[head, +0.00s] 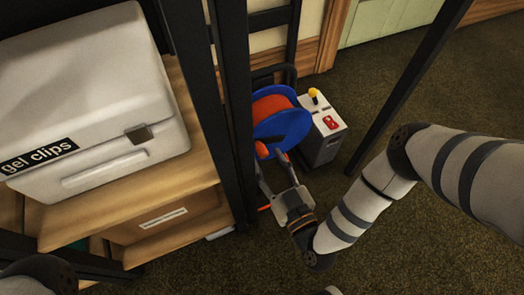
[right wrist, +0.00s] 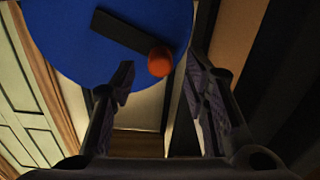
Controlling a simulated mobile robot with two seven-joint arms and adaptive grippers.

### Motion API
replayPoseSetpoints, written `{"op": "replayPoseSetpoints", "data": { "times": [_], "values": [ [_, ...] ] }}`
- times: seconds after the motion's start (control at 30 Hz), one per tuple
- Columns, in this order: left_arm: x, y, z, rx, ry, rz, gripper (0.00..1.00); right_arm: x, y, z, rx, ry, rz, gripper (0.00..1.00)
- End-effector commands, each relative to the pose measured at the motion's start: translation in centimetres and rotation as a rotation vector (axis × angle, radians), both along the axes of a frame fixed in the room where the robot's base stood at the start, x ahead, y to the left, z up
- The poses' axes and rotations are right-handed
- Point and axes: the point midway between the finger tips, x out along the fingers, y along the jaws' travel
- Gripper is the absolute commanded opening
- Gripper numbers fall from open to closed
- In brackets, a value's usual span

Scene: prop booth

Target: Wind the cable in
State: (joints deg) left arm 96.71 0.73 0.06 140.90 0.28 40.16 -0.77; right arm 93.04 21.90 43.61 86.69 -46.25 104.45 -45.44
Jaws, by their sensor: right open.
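The cable reel (head: 283,124) is a blue drum wound with orange cable (head: 272,107), standing behind a black post. Its blue side disc (right wrist: 110,35) fills the upper part of the right wrist view. A black crank arm (right wrist: 125,32) on the disc ends in an orange knob (right wrist: 160,61). The knob also shows in the head view (head: 262,150). My right gripper (head: 271,167) is open, just in front of the knob. In the right wrist view the knob appears between its spread fingertips (right wrist: 160,80); contact cannot be told. My left gripper is not in view.
A grey box (head: 323,140) with a yellow-topped lever and red marking stands right of the reel. At left, a wooden shelf (head: 125,215) holds a white case (head: 90,100) labelled "gel clips". Black posts (head: 232,110) stand close by the reel. Open carpet lies at right.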

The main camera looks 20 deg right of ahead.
Motion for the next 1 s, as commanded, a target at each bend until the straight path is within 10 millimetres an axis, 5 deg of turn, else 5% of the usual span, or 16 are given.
{"op": "replayPoseSetpoints", "data": {
  "times": [0.2, 0.5, 0.7, 1.0],
  "values": [
    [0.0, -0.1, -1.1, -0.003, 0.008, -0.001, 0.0, 3.3, 0.1, -0.2, 0.001, 0.001, 0.0, 0.41],
    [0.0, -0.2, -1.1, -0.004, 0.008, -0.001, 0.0, 3.8, 0.2, 0.0, 0.002, 0.001, 0.001, 0.41],
    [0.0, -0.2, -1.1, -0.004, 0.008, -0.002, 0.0, 3.8, 0.2, 0.0, 0.002, 0.001, 0.001, 0.0],
    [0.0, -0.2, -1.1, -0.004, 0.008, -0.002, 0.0, 4.0, 0.2, 0.1, 0.011, 0.002, 0.001, 0.0]
  ]
}}
